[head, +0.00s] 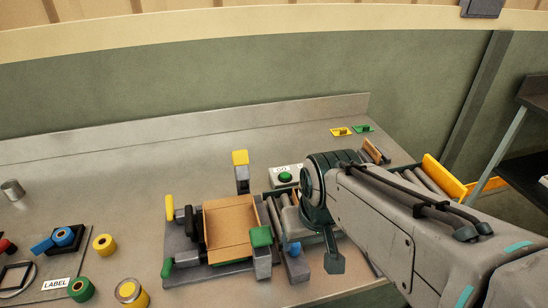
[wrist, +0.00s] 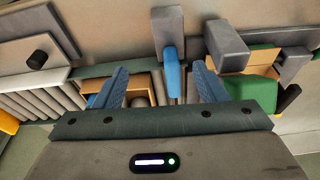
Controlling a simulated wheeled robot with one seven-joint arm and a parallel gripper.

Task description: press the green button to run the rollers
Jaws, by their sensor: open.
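The green button (head: 286,177) sits on a small light grey box (head: 278,184) on the bench, just left of my wrist in the head view. I cannot make the button out in the wrist view. Grey rollers (head: 423,181) run to the right behind my arm; others show in the wrist view (wrist: 38,103). My gripper (wrist: 158,84) is open, with its two blue ribbed fingers apart. A blue-tipped grey block (wrist: 170,70) and part of an orange-brown box (wrist: 140,86) show between and beyond the fingers. In the head view my arm hides much of the roller curve.
An open cardboard box (head: 228,226) sits among grey blocks, one yellow-topped (head: 240,158) and one green-topped (head: 261,237). Tape rolls (head: 105,244) and a label card (head: 55,284) lie at the left.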

